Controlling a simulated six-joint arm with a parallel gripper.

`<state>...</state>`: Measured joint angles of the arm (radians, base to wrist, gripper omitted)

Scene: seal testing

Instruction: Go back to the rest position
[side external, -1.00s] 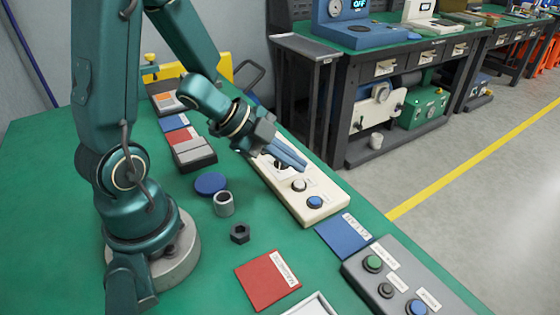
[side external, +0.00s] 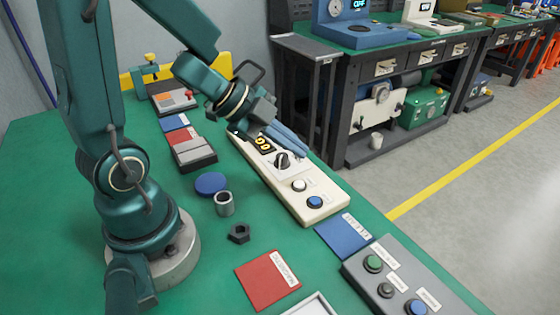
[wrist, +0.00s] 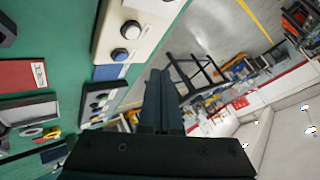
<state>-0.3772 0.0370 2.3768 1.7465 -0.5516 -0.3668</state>
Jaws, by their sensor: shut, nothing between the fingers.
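My gripper (side external: 303,149) is shut and empty. In the side external view it hangs above the far part of a cream control panel (side external: 318,213), apart from it. The panel carries a black knob (side external: 282,160), a white button (side external: 299,185), a blue button (side external: 315,202) and a dark display with yellow characters (side external: 265,143). In the wrist view my closed fingers (wrist: 160,75) point away from the camera with nothing between them. The panel (wrist: 140,55) shows at the upper left there.
A grey button box (side external: 365,285), a blue plate (side external: 342,236) and a red plate (side external: 267,281) lie on the green table (side external: 60,190). A black nut (side external: 239,233), a metal ring (side external: 224,203) and a blue disc (side external: 210,184) stand between my base and the panel.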

